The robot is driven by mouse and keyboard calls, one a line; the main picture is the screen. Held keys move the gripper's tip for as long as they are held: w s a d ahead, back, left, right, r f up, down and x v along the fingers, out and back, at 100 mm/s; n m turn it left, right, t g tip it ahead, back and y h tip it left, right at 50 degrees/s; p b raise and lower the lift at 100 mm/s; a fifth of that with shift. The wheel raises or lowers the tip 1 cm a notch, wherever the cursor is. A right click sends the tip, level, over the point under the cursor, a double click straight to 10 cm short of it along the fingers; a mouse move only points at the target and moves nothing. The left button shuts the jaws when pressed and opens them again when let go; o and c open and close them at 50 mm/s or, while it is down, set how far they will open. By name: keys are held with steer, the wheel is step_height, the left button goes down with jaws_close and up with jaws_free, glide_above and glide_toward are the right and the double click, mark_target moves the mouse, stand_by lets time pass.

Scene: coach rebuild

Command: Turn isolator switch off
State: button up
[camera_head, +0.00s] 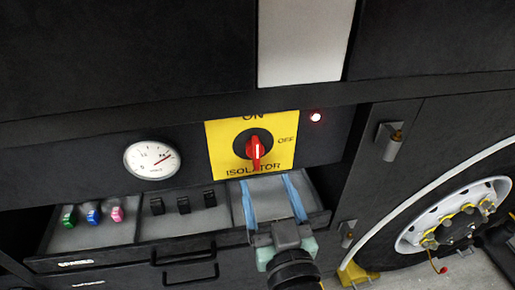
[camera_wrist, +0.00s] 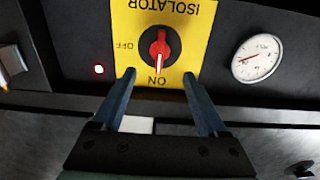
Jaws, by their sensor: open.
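The isolator switch has a red handle (camera_head: 254,152) on a black round base, set in a yellow plate (camera_head: 220,140) marked ISOLATOR, ON and OFF. In the head view ON is at the top and OFF at the right. The wrist view shows the plate upside down; there the handle (camera_wrist: 160,48) stands upright and its white mark points to ON. My gripper (camera_head: 264,179) is open and empty, below the switch in the head view. In the wrist view its blue fingertips (camera_wrist: 159,76) are spread, with the handle centred between and beyond them, apart from both.
A red lamp (camera_head: 316,117) glows beside the plate. A round gauge (camera_head: 152,160) is on the panel to the left. An open drawer (camera_head: 140,255) with coloured and black parts juts out below the panel. A wheel (camera_head: 455,215) and door hinges are at the right.

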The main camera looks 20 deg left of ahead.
mark_target(257, 155)
steer(key=p+x, duration=0.2)
steer(key=x, duration=0.6)
steer(key=shift+w+a, duration=0.15)
steer(key=shift+w, duration=0.05)
steer(key=shift+c, duration=0.3)
jaws_close()
